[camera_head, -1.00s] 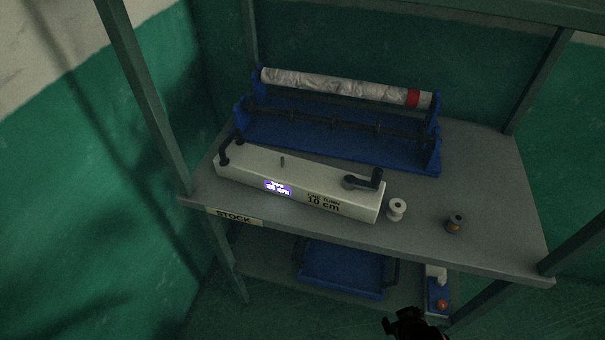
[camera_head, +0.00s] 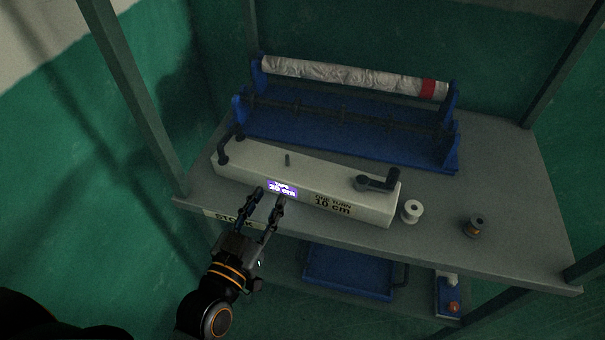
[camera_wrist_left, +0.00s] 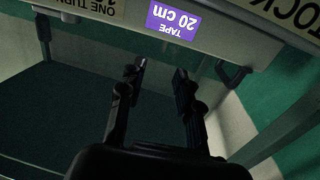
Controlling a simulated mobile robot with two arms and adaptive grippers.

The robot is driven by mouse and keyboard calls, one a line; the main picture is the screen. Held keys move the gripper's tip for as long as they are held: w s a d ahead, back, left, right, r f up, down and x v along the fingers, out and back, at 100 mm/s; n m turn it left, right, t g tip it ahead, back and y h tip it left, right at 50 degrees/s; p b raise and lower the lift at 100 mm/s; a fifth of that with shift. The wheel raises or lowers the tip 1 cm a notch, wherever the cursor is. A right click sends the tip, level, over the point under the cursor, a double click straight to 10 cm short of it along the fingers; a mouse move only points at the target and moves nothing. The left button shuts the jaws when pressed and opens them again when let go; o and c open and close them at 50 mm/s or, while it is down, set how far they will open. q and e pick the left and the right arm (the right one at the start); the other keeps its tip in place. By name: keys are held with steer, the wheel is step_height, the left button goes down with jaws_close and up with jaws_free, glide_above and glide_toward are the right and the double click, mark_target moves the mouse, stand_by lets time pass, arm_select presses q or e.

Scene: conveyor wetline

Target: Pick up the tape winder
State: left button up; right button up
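The tape winder (camera_head: 235,166) is a long off-white box on the upper shelf. It has a lit purple display reading "TAPE 20 cm", a "ONE TURN 10 cm" label, a dark crank at its right end and a dark handle at its left end. Its front with the display also shows at the top of the left wrist view (camera_wrist_left: 212,40). My left gripper (camera_head: 269,195) is open and empty, its fingers pointing at the winder's front below the display; in the left wrist view (camera_wrist_left: 160,72) a gap shows between the fingertips. My right gripper is not in view.
A blue stand (camera_head: 300,130) with a white roll (camera_head: 350,76) stands behind the winder. A white spool (camera_head: 412,211) and a dark spool (camera_head: 475,226) sit to the right. The shelf (camera_head: 520,250) has a "STOCK" label and corner posts. A blue tray (camera_head: 350,270) lies below.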

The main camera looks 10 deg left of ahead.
arm_select(q)
glide_toward(286, 160)
steer(key=w, duration=0.1)
steer(key=w+d, duration=0.1)
steer(key=w, duration=0.1)
steer(key=shift+w+d+p, duration=0.15)
steer(key=shift+p, duration=0.15)
steer(key=w+p, duration=0.1)
steer(key=w, duration=0.3)
steer(key=shift+w, duration=0.4)
steer(key=shift+w+f, duration=0.1)
steer(key=shift+w, duration=0.3)
steer(key=shift+s, duration=0.1)
jaws_close()
